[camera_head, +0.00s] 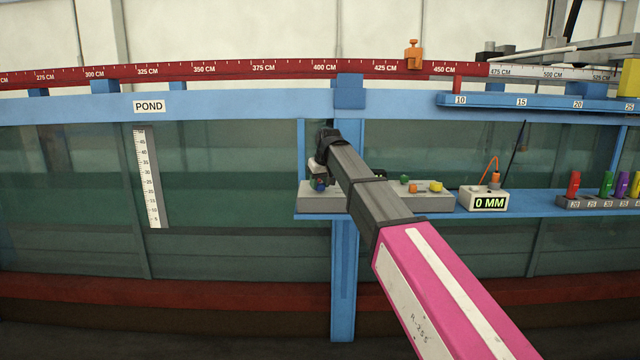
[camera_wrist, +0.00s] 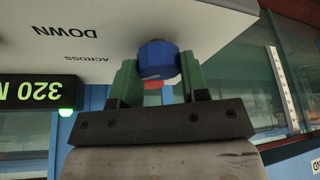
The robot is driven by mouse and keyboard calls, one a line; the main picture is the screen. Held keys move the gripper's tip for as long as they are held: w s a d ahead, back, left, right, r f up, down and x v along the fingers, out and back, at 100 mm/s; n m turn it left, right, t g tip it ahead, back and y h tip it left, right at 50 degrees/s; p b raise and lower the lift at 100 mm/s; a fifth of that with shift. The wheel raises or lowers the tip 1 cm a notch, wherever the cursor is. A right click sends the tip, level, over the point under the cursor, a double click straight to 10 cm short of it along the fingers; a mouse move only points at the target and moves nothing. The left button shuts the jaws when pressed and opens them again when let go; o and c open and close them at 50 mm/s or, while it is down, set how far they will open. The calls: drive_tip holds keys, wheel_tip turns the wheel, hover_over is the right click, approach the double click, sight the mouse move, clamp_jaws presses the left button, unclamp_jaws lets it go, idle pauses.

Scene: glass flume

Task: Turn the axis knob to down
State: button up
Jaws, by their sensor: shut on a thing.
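The blue axis knob (camera_wrist: 157,58) sits on the face of a pale control box (camera_wrist: 190,18). My gripper (camera_wrist: 158,70) has its two green fingers on either side of the knob and is shut on it. The words DOWN and ACROSS are printed on the box face left of the knob, upside down in the wrist view. Which word the knob points to cannot be told. In the head view the knob (camera_head: 319,185) shows at the left end of the grey box (camera_head: 345,202), and my arm hides much of the box.
A lit display (camera_wrist: 38,92) reads 320 and part of an M in the wrist view. On the blue shelf (camera_head: 530,203), a box reading 0 MM (camera_head: 490,202) and a rack of coloured pieces (camera_head: 600,200) stand at right. The flume glass (camera_head: 230,190) is close behind.

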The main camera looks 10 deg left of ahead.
drive_tip(key=m, duration=0.2)
drive_tip(key=m+h, duration=0.1)
drive_tip(key=m, duration=0.1)
drive_tip(key=shift+m+t+h, duration=0.3)
drive_tip(key=shift+a+m+h, duration=0.1)
drive_tip(key=shift+m+h, duration=0.5)
drive_tip(key=shift+m, duration=1)
drive_tip(key=o, duration=0.9)
drive_tip(key=shift+o, duration=0.2)
drive_tip(key=v, duration=1)
drive_tip(key=shift+s+r, duration=0.3)
drive_tip(key=shift+r, duration=0.05)
